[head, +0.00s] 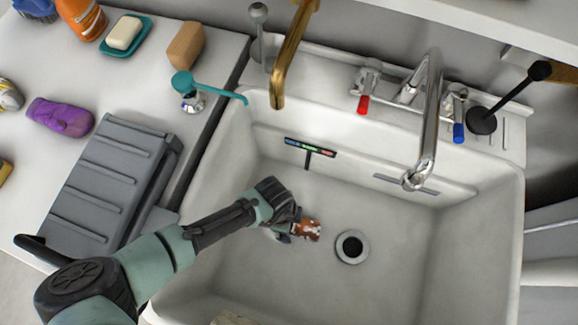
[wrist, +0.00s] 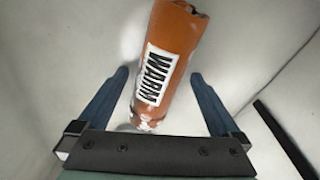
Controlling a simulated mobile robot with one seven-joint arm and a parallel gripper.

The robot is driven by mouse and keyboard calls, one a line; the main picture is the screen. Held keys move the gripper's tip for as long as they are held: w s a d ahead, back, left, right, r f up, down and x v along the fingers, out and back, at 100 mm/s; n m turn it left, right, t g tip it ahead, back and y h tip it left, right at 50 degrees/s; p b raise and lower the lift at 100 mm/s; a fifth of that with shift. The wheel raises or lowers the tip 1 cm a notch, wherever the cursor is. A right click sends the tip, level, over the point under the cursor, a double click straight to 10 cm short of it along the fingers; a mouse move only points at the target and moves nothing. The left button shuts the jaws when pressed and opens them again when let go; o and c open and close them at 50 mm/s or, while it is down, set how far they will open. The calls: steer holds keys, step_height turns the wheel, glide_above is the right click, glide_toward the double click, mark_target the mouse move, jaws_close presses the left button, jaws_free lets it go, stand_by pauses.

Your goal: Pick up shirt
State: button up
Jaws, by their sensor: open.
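No shirt can be made out for certain in either view. My gripper (head: 293,232) is low inside the white sink (head: 290,273), left of the drain. In the wrist view the cylinder (wrist: 180,45) lies between the two open blue fingers (wrist: 160,76), with gaps on both sides. A beige, patterned thing (head: 232,319) shows at the bottom edge of the head view, mostly cut off; I cannot tell what it is.
The drain (head: 352,247) is right of my gripper. A chrome faucet (head: 432,120) and a brass spout (head: 290,60) reach over the sink. A grey ridged case (head: 105,180), a purple item (head: 60,117) and a soap dish (head: 127,36) stand on the left counter. The sink's right floor is clear.

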steer(key=shift+c, duration=0.2)
steer(key=shift+r, duration=0.1)
steer(key=c, duration=1.4)
